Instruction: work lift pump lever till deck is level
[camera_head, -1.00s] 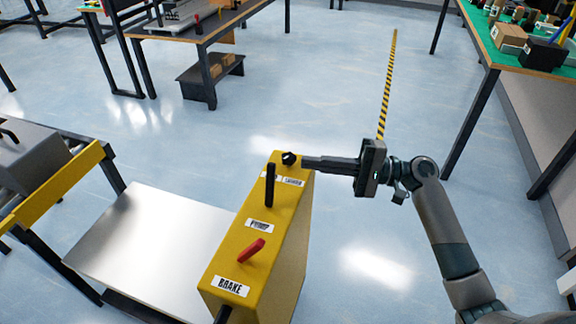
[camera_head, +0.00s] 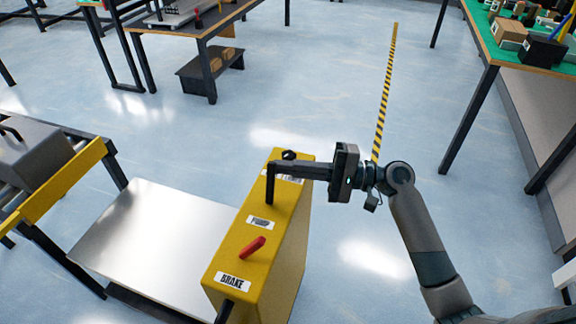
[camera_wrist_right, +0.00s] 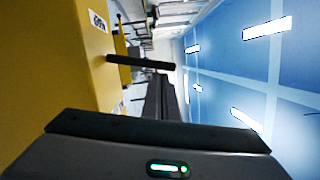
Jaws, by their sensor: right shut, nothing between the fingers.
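The yellow lift housing (camera_head: 290,235) stands upright with a bare silver deck (camera_head: 150,240) to its left. The black pump lever (camera_head: 270,190) sticks up from its top behind the PUMP label; it also shows in the right wrist view (camera_wrist_right: 140,62). My right gripper (camera_head: 277,168) is shut and empty, its fingertips at the lever's upper end. In the wrist view its fingers (camera_wrist_right: 160,90) reach to the lever; I cannot tell whether they touch. The deck looks lower than the conveyor (camera_head: 60,185) at left. My left gripper is out of view.
A red brake lever (camera_head: 252,247) and a black knob (camera_head: 289,155) are also on the housing, in front of and behind the pump lever. A grey case (camera_head: 35,150) sits on the conveyor. Open floor (camera_head: 370,250) lies right of the housing.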

